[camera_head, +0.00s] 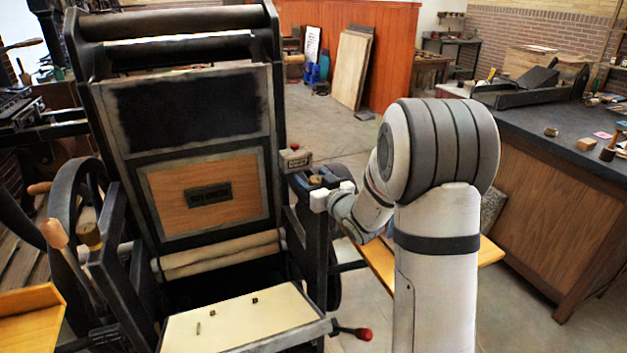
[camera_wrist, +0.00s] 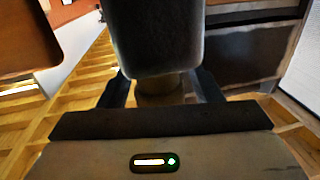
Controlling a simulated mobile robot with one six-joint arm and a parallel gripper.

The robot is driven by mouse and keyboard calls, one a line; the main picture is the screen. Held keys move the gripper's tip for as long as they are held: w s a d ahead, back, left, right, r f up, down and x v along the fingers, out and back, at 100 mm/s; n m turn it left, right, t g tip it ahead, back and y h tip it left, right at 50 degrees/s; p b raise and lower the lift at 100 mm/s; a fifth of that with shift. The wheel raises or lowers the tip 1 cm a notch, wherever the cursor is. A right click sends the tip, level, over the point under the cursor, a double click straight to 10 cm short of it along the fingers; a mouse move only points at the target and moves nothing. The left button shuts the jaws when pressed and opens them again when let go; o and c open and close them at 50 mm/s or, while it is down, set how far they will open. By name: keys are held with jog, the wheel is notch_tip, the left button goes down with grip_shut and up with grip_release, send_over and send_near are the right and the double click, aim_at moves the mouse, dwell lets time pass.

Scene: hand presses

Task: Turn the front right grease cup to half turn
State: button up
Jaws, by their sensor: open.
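The front right grease cup appears in the head view as a small brass-coloured cap (camera_head: 315,180) on the right side of the press (camera_head: 205,150). In the wrist view my gripper's dark fingers (camera_wrist: 162,88) are spread apart. A dull brownish round piece (camera_wrist: 158,92), seemingly the cup, shows between them, its upper part hidden by a large dark block (camera_wrist: 158,38). Whether the fingers touch it cannot be told. The cup's turn marking is not readable.
A small labelled box with a red button (camera_head: 295,158) stands just behind the cup. A red-knobbed handle (camera_head: 352,331) sticks out low at the press's front right. A dark-topped wooden counter (camera_head: 560,190) stands at the right. Open floor lies behind my arm.

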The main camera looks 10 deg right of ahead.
jog(key=shift+s, duration=0.1)
jog(key=b+v, duration=0.1)
jog(key=v, duration=0.6)
jog(key=shift+s+d, duration=0.15)
jog(key=shift+s, duration=0.1)
jog(key=s+f+m+g+h, duration=0.1)
jog(key=s+g+h, duration=0.2)
jog(key=s+g, duration=0.4)
jog(key=s+a+f+m+g+h, duration=0.1)
jog(key=s+g, duration=0.6)
jog(key=s, duration=1.5)
jog(key=shift+s+a+f+m+h, duration=0.45)
jog(key=shift+m+h, duration=0.35)
jog(key=shift+h, duration=0.3)
jog(key=shift+d, duration=0.1)
jog(key=shift+c, duration=0.3)
